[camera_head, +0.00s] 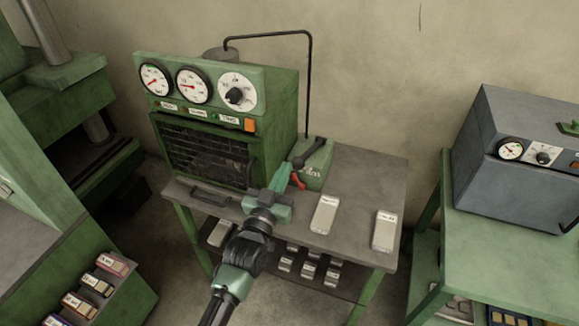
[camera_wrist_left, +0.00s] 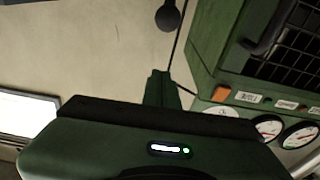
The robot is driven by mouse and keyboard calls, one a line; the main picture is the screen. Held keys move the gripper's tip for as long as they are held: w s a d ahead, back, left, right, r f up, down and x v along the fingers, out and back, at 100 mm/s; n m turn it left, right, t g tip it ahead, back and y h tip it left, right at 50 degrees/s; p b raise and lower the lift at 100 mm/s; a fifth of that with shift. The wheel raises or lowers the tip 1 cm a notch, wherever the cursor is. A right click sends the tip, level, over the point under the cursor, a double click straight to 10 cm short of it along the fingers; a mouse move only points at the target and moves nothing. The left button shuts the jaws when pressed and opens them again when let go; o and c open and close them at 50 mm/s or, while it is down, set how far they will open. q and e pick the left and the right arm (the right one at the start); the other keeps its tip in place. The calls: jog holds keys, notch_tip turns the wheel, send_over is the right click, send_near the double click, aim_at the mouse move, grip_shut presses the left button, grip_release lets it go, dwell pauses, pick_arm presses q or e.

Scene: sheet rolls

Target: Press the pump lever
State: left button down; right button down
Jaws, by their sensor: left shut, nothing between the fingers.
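The green pump (camera_head: 315,176) sits on the grey table top, right of the green press cabinet. Its black lever (camera_head: 312,152) slants down to the left and ends in a dark knob (camera_head: 298,163). A black ball knob on a thin stem, which looks like the lever's, also shows at the top of the left wrist view (camera_wrist_left: 168,17). My left gripper (camera_head: 284,174) is shut and empty, just below and left of the lever knob. Its fingers also show in the left wrist view (camera_wrist_left: 160,88). I cannot tell whether they touch the pump. My right gripper is out of view.
The green cabinet (camera_head: 280,110) with gauges and a mesh door stands left of the pump. A red handle (camera_head: 297,181) is close beside my fingers. Two pale blocks (camera_head: 325,214) (camera_head: 385,230) lie on the table. A black pipe (camera_head: 308,90) rises behind the pump.

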pick_arm(q)
jog(key=b, duration=0.5)
send_over(295, 165)
jog(key=shift+w+d+r, duration=0.1)
jog(key=shift+w+r, duration=0.1)
jog(key=shift+r, duration=0.05)
notch_tip(295, 165, down, 2)
jog(key=shift+w+f+b, duration=0.1)
jog(key=shift+b, duration=0.75)
jog(key=shift+s+f+b, duration=0.35)
jog(key=shift+f+b, duration=0.05)
jog(key=shift+f, duration=0.15)
